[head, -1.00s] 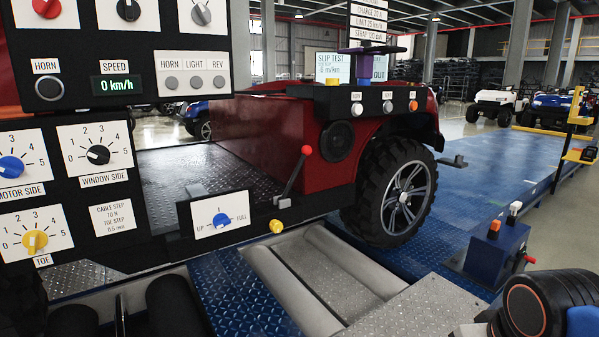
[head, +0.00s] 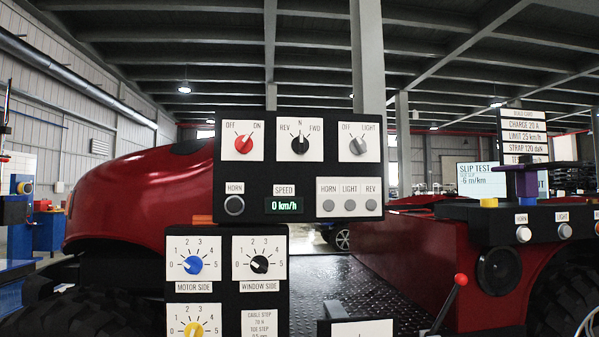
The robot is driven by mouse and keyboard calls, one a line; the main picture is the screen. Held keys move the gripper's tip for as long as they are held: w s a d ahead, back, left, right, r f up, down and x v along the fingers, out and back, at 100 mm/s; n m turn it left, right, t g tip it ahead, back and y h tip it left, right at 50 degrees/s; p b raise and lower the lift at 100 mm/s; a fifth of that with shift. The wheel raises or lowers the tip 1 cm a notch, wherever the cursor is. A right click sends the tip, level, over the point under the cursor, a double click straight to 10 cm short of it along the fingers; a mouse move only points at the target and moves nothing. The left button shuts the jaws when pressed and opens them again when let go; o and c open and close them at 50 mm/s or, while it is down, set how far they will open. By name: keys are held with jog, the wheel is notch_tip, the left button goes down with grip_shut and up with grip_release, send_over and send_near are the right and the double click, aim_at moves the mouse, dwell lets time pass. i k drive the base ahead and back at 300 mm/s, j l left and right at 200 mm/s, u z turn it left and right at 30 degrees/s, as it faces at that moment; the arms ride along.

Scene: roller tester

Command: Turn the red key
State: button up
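The red key (head: 243,144) is a red rotary knob on a white plate marked OFF and ON, at the upper left of the black control panel (head: 262,188). Its white pointer line slants toward the upper right, toward the ON side. A black REV/N/FWD knob (head: 300,145) and a grey OFF/LIGHT knob (head: 358,146) sit to its right. The speed display (head: 284,205) reads 0 km/h. My gripper is not in the head view.
Below is a second panel with a blue motor side dial (head: 193,265), a black window side dial (head: 260,264) and a yellow dial (head: 194,329). A red-tipped lever (head: 461,280) stands at the lower right. Red vehicle bodywork (head: 150,195) flanks the panel.

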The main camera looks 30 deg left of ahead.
aim_at(243, 144)
jog(key=u, duration=1.5)
